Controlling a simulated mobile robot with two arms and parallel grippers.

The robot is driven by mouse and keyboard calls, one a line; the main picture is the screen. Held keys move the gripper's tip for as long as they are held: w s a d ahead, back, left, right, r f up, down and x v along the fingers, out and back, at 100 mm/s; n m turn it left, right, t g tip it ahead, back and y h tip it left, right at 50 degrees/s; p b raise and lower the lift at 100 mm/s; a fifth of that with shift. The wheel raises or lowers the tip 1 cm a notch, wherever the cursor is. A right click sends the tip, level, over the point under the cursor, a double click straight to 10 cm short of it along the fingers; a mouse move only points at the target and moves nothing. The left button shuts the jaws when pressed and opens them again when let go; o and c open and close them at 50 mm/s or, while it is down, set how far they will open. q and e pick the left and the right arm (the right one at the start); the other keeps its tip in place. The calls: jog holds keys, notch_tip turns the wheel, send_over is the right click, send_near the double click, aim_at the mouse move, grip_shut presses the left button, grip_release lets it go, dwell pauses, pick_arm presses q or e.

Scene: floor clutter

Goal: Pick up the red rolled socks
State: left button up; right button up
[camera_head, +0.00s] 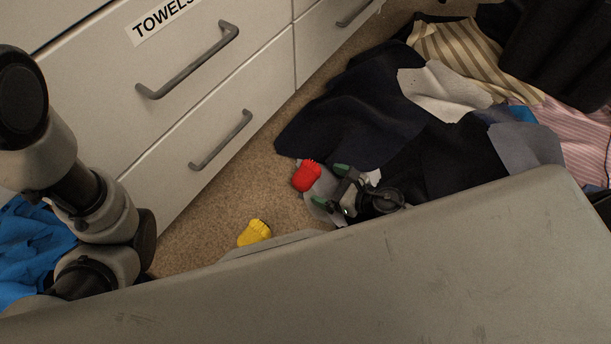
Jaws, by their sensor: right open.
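The red rolled socks (306,175) lie at the left edge of the clothes pile, by a grey piece of cloth on the carpet. My right gripper (329,185) is just to the right of the socks, with its green-tipped fingers apart. The fingers point toward the socks; I cannot tell whether they touch them. The lower part of my right arm is hidden behind the large grey surface in front. My left arm shows at the left, but its gripper is out of view.
Yellow rolled socks (255,232) lie on the carpet (215,215). A dark clothes pile (350,115) spreads to the right. White drawers (130,120) with grey handles, one labelled TOWELS, stand at the back left. Blue cloth (35,250) lies at the left. Bare carpet runs between drawers and clothes.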

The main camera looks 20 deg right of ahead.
aim_at(315, 179)
jog(key=b+x, duration=0.1)
jog(key=x, duration=0.3)
jog(key=shift+d+b, duration=0.15)
jog(key=shift+b, duration=0.2)
jog(key=shift+w+a+f, duration=0.25)
jog(key=shift+w+a, duration=0.1)
jog(key=shift+w, duration=0.05)
jog(key=c, duration=0.6)
jog(key=shift+r, duration=0.1)
